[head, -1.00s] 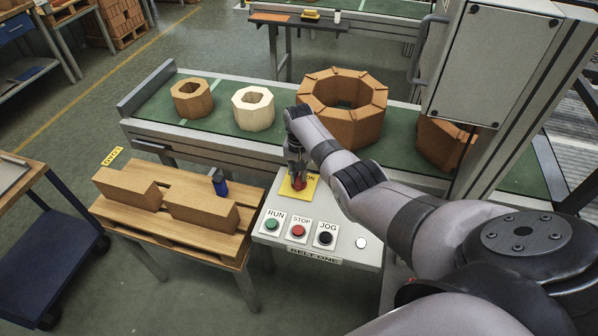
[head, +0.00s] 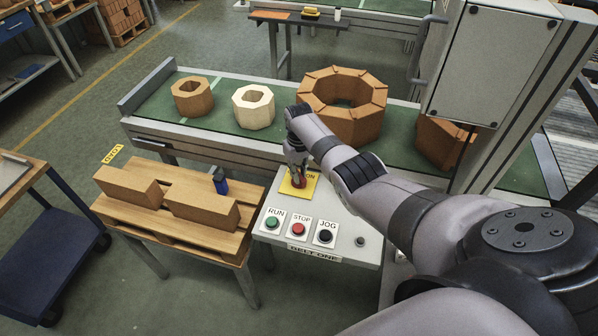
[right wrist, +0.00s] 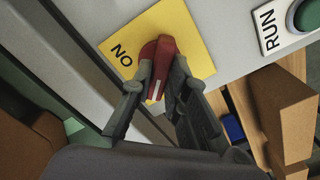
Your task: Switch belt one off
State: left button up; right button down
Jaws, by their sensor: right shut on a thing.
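The belt one control panel (head: 345,238) carries a yellow plate (head: 311,183) marked ON with a red rotary handle (head: 299,183) on it. My right gripper (head: 297,176) comes down onto the handle. In the right wrist view my right gripper (right wrist: 160,70) is shut on the red handle (right wrist: 157,55), one finger on each side. A white line on the handle shows between the fingers. A round lamp (head: 361,241) at the panel's right is dark. The RUN (head: 272,223), STOP (head: 298,229) and JOG (head: 325,236) buttons sit in front, untouched. My left gripper is not in view.
Behind the panel runs a green belt (head: 220,130) with octagonal brick rings, including a cream one (head: 253,106). A grey cabinet (head: 495,65) stands at right.

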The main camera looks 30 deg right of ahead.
dwell(0.5)
jog(key=c, duration=1.6)
grip_release()
jog(key=shift+o, duration=0.2)
jog(key=shift+r, duration=0.1)
notch_tip(320, 180, up, 12)
